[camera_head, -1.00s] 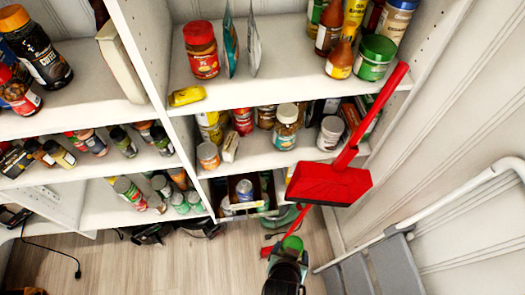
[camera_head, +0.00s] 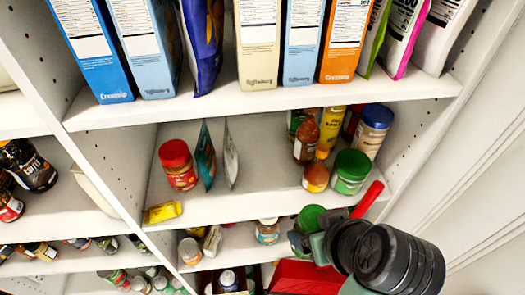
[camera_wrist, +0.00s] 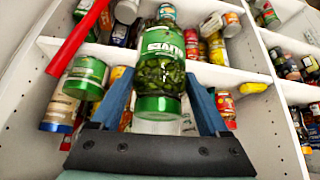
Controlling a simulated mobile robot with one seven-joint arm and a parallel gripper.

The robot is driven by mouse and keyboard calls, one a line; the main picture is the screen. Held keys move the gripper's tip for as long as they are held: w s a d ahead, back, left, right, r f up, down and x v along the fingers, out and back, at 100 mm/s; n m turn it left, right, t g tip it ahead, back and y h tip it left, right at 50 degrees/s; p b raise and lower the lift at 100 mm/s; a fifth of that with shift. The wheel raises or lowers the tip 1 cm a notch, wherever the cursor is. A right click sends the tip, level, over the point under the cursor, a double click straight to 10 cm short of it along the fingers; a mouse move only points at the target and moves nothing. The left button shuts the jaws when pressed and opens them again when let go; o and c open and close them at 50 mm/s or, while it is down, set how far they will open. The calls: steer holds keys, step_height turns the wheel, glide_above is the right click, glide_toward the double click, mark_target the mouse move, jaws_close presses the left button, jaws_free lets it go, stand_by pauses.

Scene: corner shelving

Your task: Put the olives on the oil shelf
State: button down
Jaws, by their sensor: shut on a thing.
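The olives are a glass jar of green olives with a green lid (camera_wrist: 160,75). My gripper (camera_wrist: 160,92) is shut on the jar, one blue finger on each side. In the head view the jar's green lid (camera_head: 309,217) shows beside my gripper (camera_head: 306,240), in front of the shelving, below the shelf edge; my arm hides part of it. The shelf with sauce bottles (camera_head: 306,140), a yellow can (camera_head: 331,128) and another green-lidded jar (camera_head: 351,171) looks like the oil shelf (camera_head: 245,207). That other jar also shows in the wrist view (camera_wrist: 86,76).
A red handle (camera_head: 368,198) and red dustpan-like head (camera_head: 300,277) stand at the shelf's right front. A red-lidded jar (camera_head: 178,165), packets (camera_head: 206,152) and a yellow item (camera_head: 163,212) sit at the shelf's left. Its middle is bare. Boxes (camera_head: 302,40) fill the shelf above.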

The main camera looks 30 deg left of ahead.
steer(key=shift+w+a+r, duration=0.1)
steer(key=shift+w+r, duration=0.05)
steer(key=shift+r, duration=0.3)
steer(key=w+a+f, duration=0.1)
steer(key=w+a, duration=0.3)
steer(key=w+a+f, duration=0.1)
steer(key=w+a, duration=0.3)
steer(key=w+a+p, duration=0.1)
steer(key=w+a, duration=0.3)
steer(key=shift+w+f, duration=0.35)
steer(key=shift+f, duration=0.35)
